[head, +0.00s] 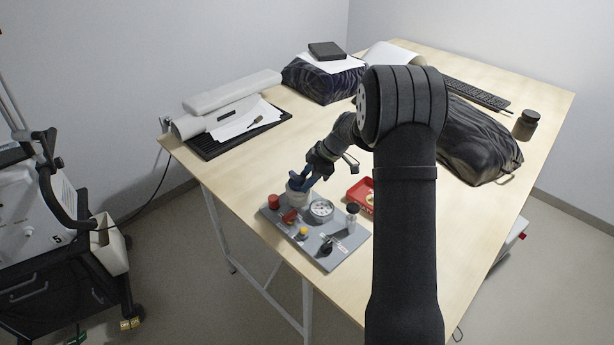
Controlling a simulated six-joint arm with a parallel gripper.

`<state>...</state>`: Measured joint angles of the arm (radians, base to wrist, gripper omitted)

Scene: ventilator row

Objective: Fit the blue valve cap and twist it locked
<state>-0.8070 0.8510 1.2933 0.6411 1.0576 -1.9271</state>
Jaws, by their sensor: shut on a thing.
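My gripper (307,179) reaches down from the right over the far left corner of a grey board (344,259). It is shut on the blue valve cap (296,184), which shows as a small blue shape at the fingertips. The cap is at the top of a pale grey cylinder (298,197) standing on the board. The fingers partly hide the cap, and I cannot tell whether it is seated, tilted or turned.
The board also holds a red cylinder (274,202), a red part (290,216), a round gauge-like dial (321,209), a yellow knob (303,231), a black knob (325,249) and a dark-capped post (352,214). A red tray (360,194) sits close on the right.

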